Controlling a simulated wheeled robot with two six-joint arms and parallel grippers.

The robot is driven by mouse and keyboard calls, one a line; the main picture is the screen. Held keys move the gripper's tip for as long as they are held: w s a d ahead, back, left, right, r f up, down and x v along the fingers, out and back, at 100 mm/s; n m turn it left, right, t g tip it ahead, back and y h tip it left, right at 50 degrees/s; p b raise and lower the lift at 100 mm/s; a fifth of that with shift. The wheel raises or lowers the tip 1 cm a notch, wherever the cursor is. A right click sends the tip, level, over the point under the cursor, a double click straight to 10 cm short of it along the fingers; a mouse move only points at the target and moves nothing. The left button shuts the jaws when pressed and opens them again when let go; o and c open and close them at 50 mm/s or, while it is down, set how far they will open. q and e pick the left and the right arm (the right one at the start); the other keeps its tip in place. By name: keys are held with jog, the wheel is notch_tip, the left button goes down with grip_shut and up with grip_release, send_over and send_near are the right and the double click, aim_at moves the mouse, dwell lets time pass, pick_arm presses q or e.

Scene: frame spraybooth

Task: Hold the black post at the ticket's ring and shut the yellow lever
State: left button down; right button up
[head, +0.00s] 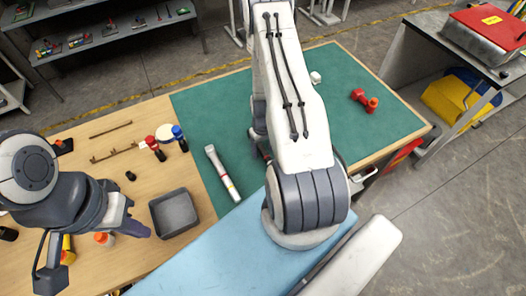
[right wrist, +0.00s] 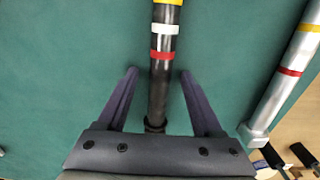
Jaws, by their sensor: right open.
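A black post (right wrist: 158,90) lies over the green mat in the right wrist view, with a yellow ring (right wrist: 167,2), a white ring (right wrist: 166,29) and a red ring (right wrist: 162,55). My right gripper (right wrist: 158,72) is open, one finger on each side of the post in the picture, the tips just below the red ring. Whether the post is within the fingers' depth is unclear. In the head view my right arm hides this gripper and the black post. My left gripper (head: 136,229) is over the wooden table by a grey tray. I cannot make out a ticket or a yellow lever.
A silver post (head: 222,172) with coloured bands lies on the green mat (head: 195,100); it shows beside the black one in the right wrist view (right wrist: 285,80). The grey tray (head: 155,218) and red and blue items (head: 180,137) stand left. A red object (head: 362,100) lies right.

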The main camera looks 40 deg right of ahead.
jog(key=shift+c, duration=0.3)
grip_shut()
jog(key=shift+r, duration=0.1)
